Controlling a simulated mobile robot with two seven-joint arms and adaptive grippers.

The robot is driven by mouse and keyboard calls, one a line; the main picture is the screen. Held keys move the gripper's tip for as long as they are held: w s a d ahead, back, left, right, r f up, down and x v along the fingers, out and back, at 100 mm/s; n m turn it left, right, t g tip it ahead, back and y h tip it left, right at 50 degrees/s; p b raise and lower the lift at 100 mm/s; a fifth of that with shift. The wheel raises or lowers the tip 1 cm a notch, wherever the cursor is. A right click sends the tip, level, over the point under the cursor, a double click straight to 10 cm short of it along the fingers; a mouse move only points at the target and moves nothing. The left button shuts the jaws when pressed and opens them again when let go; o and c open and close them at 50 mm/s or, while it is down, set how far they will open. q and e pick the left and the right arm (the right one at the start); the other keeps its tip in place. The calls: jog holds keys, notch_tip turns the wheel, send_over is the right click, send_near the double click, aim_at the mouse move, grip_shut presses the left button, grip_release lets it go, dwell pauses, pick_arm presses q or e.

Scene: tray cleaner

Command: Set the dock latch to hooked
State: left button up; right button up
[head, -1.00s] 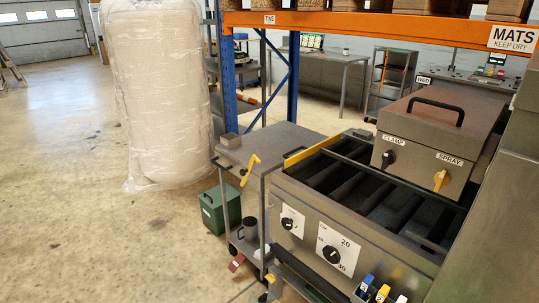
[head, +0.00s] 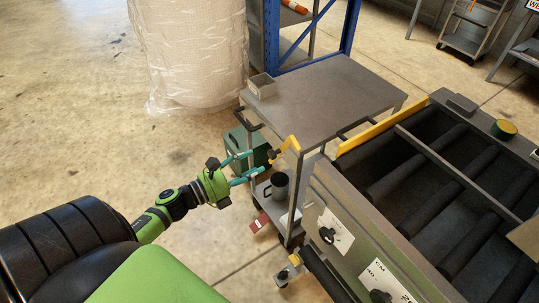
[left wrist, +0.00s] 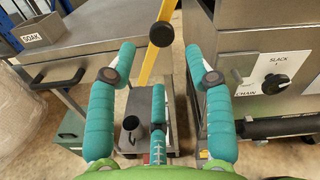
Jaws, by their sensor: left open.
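The dock latch appears to be the yellow lever (head: 288,149) at the near corner of the grey cart (head: 335,95), beside the roller machine. It is tilted. In the left wrist view the yellow lever (left wrist: 152,58) runs down between my finger pads, with a dark round knob (left wrist: 161,34) near its top. My left gripper (head: 258,163) has its teal fingers spread and points at the lever from the left in the head view. In the left wrist view the left gripper (left wrist: 160,68) is open, with nothing held. My right gripper is not in view.
The roller machine (head: 355,205) stands right of the cart. A dark mug (head: 278,186) is on the cart's lower shelf. A green box (head: 242,142) is beside the cart. The SOAK bin (left wrist: 40,32) sits on the cart top. Open floor lies left, before a wrapped pallet (head: 190,55).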

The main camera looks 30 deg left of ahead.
aim_at(270, 157)
pick_arm(q)
jog(key=w+d, duration=0.1)
jog(key=w+r+p, duration=0.1)
jog(key=shift+w+d+r, duration=0.1)
jog(key=shift+w+d, duration=0.2)
jog(key=shift+d, duration=0.1)
jog(key=x, duration=0.3)
jog(key=shift+f, duration=0.25)
jog(key=shift+w, duration=0.25)
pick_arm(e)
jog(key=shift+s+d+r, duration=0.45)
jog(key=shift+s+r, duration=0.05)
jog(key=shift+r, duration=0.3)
pick_arm(q)
grip_shut()
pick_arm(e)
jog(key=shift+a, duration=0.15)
